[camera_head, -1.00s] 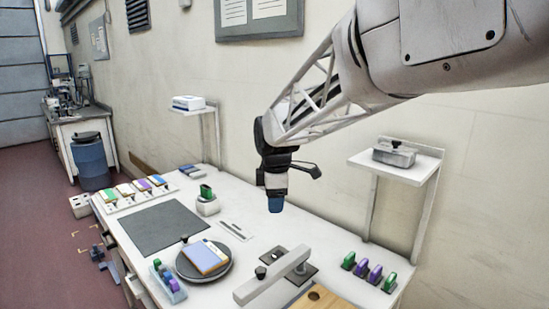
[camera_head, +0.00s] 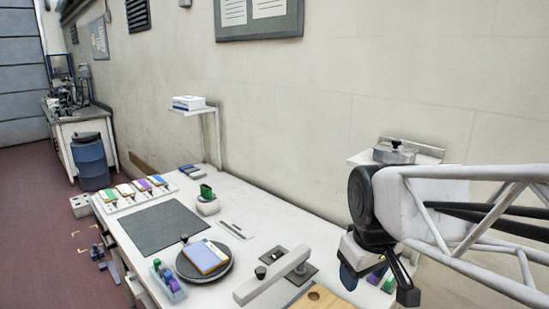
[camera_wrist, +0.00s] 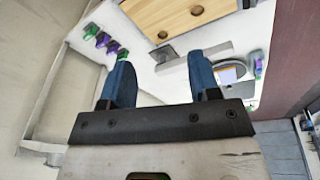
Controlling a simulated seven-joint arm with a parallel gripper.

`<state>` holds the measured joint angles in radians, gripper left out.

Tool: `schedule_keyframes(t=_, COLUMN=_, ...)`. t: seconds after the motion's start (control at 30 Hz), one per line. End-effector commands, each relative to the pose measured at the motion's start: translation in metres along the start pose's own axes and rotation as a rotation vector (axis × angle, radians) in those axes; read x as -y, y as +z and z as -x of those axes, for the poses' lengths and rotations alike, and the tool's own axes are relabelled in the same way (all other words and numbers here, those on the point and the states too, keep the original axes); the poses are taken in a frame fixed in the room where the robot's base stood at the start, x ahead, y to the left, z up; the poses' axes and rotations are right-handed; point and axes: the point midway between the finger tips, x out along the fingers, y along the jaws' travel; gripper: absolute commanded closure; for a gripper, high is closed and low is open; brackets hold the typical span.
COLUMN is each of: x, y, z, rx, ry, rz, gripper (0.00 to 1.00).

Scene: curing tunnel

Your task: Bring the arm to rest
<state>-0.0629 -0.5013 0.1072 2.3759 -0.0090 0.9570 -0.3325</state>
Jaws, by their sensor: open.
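My gripper (camera_wrist: 160,85) shows in the wrist view with its two blue fingers spread wide and nothing between them. In the head view my gripper (camera_head: 350,277) hangs at the right end of the white bench (camera_head: 258,213), partly hidden by my own wrist. It is beside the row of small green and purple pieces (camera_head: 379,277); I cannot tell how far above the bench it is.
A round dark turntable (camera_head: 222,272) carries a blue-and-tan block. A white bar fixture (camera_head: 262,287) and a wooden board (camera_head: 320,298) lie near the front edge. A wall shelf (camera_head: 365,157) with a metal box stands behind my arm.

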Motion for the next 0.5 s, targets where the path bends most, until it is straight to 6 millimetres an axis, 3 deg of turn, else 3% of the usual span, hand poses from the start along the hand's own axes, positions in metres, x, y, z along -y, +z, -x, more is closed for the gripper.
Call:
schedule_keyframes(t=0.03, x=0.001, y=0.016, z=-0.001, rx=-0.005, ry=0.005, rz=-0.061, gripper=0.44)
schedule_keyframes(t=0.2, x=0.005, y=0.059, z=-0.008, rx=-0.016, ry=0.014, rz=-0.252, gripper=0.44)
schedule_keyframes(t=0.33, x=0.008, y=0.080, z=-0.012, rx=-0.023, ry=0.019, rz=-0.353, gripper=0.44)
schedule_keyframes(t=0.5, x=0.010, y=0.092, z=-0.016, rx=-0.026, ry=0.021, rz=-0.414, gripper=0.44)
